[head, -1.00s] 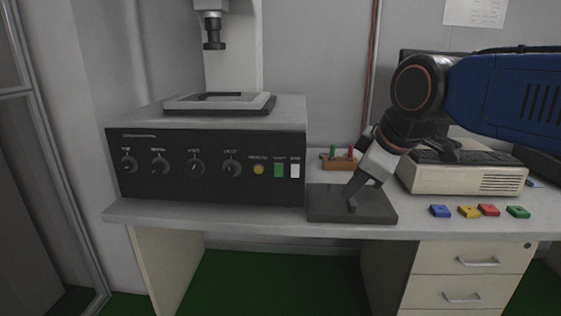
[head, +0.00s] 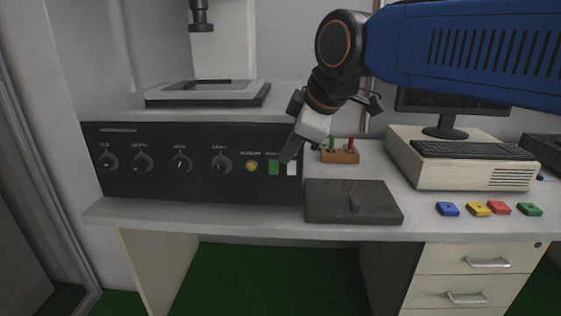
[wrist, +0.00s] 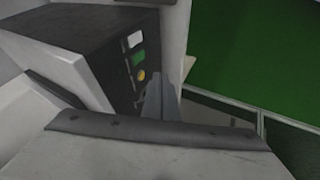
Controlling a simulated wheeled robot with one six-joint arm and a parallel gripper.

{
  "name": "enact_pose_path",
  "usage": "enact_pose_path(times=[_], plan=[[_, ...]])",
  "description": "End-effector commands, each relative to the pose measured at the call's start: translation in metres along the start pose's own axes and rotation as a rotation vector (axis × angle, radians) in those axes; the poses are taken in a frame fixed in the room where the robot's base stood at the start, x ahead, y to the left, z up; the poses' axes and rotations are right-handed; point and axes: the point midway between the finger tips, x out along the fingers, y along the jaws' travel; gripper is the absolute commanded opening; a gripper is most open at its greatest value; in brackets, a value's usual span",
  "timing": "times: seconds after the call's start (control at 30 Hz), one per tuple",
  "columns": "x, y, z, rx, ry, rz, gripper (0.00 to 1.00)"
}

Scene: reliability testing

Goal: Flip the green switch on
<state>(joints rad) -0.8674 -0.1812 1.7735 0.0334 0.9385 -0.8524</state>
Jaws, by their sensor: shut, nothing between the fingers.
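The green switch (head: 273,167) is on the front panel of a black control box (head: 150,180), between a round yellow button (head: 251,166) and a white switch (head: 292,168). My gripper (head: 286,160) is shut and empty, its tip in front of the panel by the green and white switches. I cannot tell whether it touches the panel. In the wrist view the green switch (wrist: 138,59) shows beyond the shut fingers (wrist: 163,97), between the white switch (wrist: 134,39) and the yellow button (wrist: 141,75). Whether the switch is on or off is unclear.
Right of the box, a dark plate (head: 335,208) lies on the desk, with a wooden block (head: 340,156) holding green and red pegs behind it. A computer (head: 455,170) and several coloured tiles (head: 478,208) are farther right. Dials (head: 182,165) line the panel's left.

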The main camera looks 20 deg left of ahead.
Motion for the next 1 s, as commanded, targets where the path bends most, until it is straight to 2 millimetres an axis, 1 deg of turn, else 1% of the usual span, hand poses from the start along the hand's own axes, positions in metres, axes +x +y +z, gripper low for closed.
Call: enact_pose_path(times=[0.17, 0.6, 0.7, 0.8, 1.0], plan=[[0.022, -0.001, 0.001, 0.0, -0.002, -0.003, 0.0], [0.099, -0.001, 0.001, 0.001, -0.003, -0.003, 0.0], [0.106, 0.014, 0.001, 0.004, -0.002, -0.001, 0.0], [0.112, 0.023, 0.002, 0.002, -0.002, -0.001, 0.0], [0.117, 0.032, 0.002, 0.001, -0.001, -0.001, 0.0]])
